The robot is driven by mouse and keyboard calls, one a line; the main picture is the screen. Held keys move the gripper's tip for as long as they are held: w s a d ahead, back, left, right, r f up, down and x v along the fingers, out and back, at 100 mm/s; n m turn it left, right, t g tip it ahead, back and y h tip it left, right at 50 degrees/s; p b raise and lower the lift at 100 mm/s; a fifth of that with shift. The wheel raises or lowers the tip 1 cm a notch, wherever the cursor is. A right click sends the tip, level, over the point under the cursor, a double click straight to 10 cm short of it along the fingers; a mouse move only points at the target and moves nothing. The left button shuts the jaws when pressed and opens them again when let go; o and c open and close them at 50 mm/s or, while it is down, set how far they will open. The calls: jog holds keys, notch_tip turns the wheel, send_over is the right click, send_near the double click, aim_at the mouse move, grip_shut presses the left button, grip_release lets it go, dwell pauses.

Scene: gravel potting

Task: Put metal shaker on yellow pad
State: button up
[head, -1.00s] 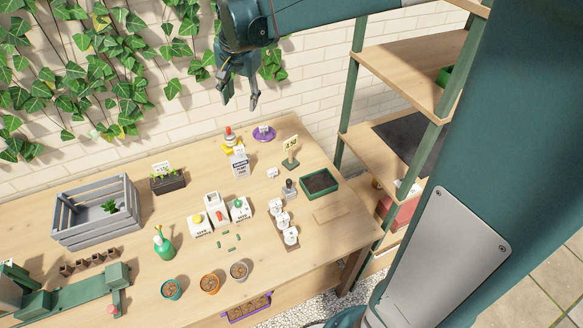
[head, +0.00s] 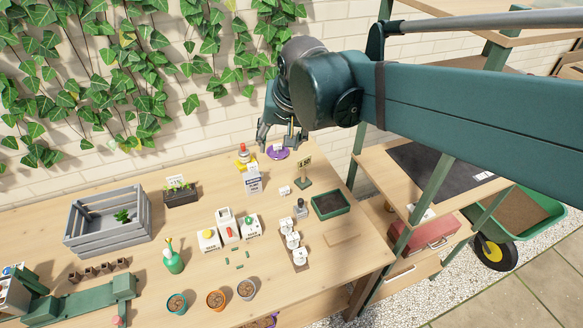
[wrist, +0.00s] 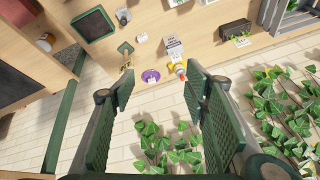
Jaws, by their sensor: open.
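My gripper (head: 280,138) is open and empty, high near the wall at the back of the table; its spread fingers frame the wrist view (wrist: 160,88). A small grey thing with a dark top (head: 300,208), possibly the metal shaker, stands left of the green tray; it also shows in the wrist view (wrist: 123,16). A yellow patch (head: 242,164), likely the yellow pad, lies at the table's back beside a red-topped item (head: 242,149). In the wrist view the yellow patch (wrist: 172,66) is partly covered by that item. I cannot tell whether the item rests on it.
A purple pad (head: 277,153) with a small white piece lies right of the yellow patch. A white labelled box (head: 253,181) stands in front. Bare table lies at centre left.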

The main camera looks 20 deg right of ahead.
jog(key=s+f+n+t, duration=0.2)
jog(key=s+f+n, duration=0.2)
jog(key=s, duration=1)
jog(key=shift+d+f, duration=0.3)
jog(key=shift+d, duration=0.15)
jog(key=shift+f, duration=0.1)
